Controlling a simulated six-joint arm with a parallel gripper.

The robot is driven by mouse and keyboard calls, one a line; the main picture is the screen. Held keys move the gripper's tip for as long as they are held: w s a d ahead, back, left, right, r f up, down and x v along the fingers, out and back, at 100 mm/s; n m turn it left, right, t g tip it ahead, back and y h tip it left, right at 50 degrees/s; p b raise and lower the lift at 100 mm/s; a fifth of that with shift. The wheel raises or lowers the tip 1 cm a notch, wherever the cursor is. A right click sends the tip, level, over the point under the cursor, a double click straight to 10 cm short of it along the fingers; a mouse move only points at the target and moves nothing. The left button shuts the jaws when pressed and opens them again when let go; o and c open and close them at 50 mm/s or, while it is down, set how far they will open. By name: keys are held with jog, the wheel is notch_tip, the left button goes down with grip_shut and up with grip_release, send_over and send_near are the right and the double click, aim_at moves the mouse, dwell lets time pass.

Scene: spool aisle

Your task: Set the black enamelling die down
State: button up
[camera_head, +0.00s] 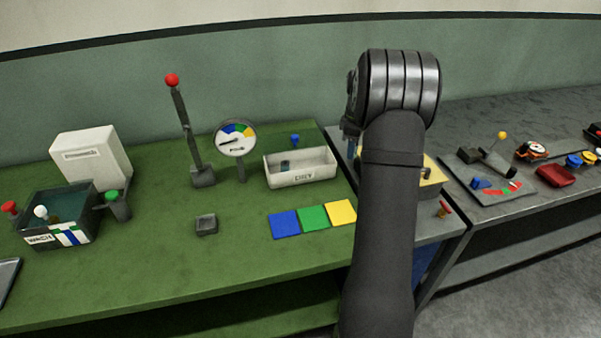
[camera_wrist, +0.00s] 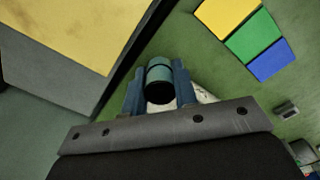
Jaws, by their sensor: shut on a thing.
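My gripper (camera_wrist: 159,80) is shut on a short dark cylinder (camera_wrist: 159,72), blackish with a teal sheen and a band around it. It looks like the black enamelling die. In the wrist view the two blue fingers press on its sides. In the head view my arm hides the die and most of the gripper. A white labelled tray (camera_head: 299,178) stands on the green bench, left of my arm, with small things in it. Part of what looks like this tray shows behind the fingers in the wrist view (camera_wrist: 204,96).
Blue (camera_head: 284,224), green (camera_head: 313,217) and yellow (camera_head: 341,212) squares lie on the green bench (camera_head: 150,270). A small grey block (camera_head: 206,225), dial (camera_head: 235,138), red-knobbed lever (camera_head: 184,125) and wash tank (camera_head: 60,215) stand leftward. A yellow-topped block (camera_head: 429,172) is partly behind my arm.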

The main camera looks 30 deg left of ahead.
send_near(314, 163)
jog(key=s, duration=0.1)
jog(key=s+d+f, duration=0.1)
jog(key=s+f, duration=0.1)
jog(key=shift+d+f, duration=0.15)
jog(key=shift+d, duration=0.15)
jog(key=shift+f, duration=2)
jog(key=shift+f, duration=0.1)
jog(key=o, duration=1)
notch_tip(314, 163, up, 12)
jog(key=shift+r, duration=0.15)
notch_tip(314, 163, down, 13)
jog(key=shift+r, duration=2.4)
